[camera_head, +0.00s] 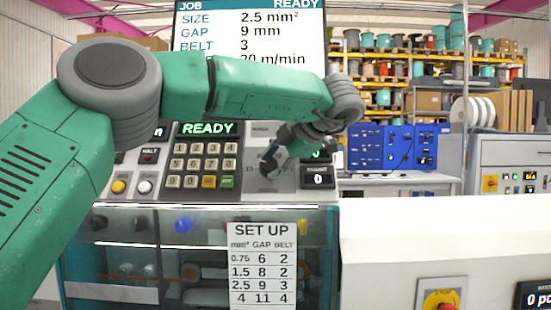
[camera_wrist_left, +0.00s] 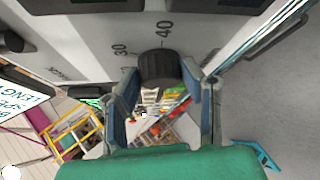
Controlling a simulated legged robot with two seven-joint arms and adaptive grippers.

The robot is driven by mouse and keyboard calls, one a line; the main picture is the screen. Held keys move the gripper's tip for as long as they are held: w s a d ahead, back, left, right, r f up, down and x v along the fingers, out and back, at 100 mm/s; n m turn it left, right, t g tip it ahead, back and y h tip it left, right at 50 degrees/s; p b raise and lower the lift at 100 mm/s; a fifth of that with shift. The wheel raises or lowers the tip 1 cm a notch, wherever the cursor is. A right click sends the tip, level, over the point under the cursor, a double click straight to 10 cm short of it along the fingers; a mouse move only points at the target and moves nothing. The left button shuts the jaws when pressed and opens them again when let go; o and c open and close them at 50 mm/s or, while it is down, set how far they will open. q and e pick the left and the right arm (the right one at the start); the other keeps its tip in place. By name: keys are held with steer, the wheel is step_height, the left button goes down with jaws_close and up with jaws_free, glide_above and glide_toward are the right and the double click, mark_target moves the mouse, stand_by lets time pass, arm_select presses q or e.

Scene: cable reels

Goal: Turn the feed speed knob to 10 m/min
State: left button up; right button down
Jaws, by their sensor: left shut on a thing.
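The black ribbed knob (camera_wrist_left: 158,68) sits on the grey panel in the left wrist view, with the dial numbers 30 and 40 printed beside it. Other numbers and the knob's pointer are hidden or unclear. My left gripper (camera_wrist_left: 163,85) has a finger on each side of the knob and is shut on it. In the head view my left gripper (camera_head: 274,160) is at the panel right of the keypad and covers most of the dial there. The job screen (camera_head: 225,35) shows size 2.5 mm², gap 9 mm, belt 3 and a partly covered line reading 20 m/min.
The keypad (camera_head: 202,165) lies left of the gripper, under a green READY display (camera_head: 208,128). A counter showing 0 (camera_head: 318,177) is close on the right. A SET UP card (camera_head: 263,262) hangs below.

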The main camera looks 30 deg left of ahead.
arm_select(q)
steer(key=n, duration=0.1)
steer(key=n+h, duration=0.1)
steer(key=n+p, duration=0.1)
steer(key=shift+a+r+g+h, duration=0.15)
steer(key=shift+r+g+h, duration=0.15)
steer(key=shift+h, duration=0.1)
steer(key=shift+f+n+h, duration=0.1)
steer(key=shift+n+h, duration=0.2)
steer(key=shift+n, duration=0.2)
steer(key=shift+f, duration=0.1)
steer(key=o, duration=1)
steer(key=shift+o, duration=0.7)
steer(key=shift+s, duration=0.25)
steer(key=shift+w, duration=0.1)
steer(key=shift+r, duration=0.2)
steer(key=v, duration=1.2)
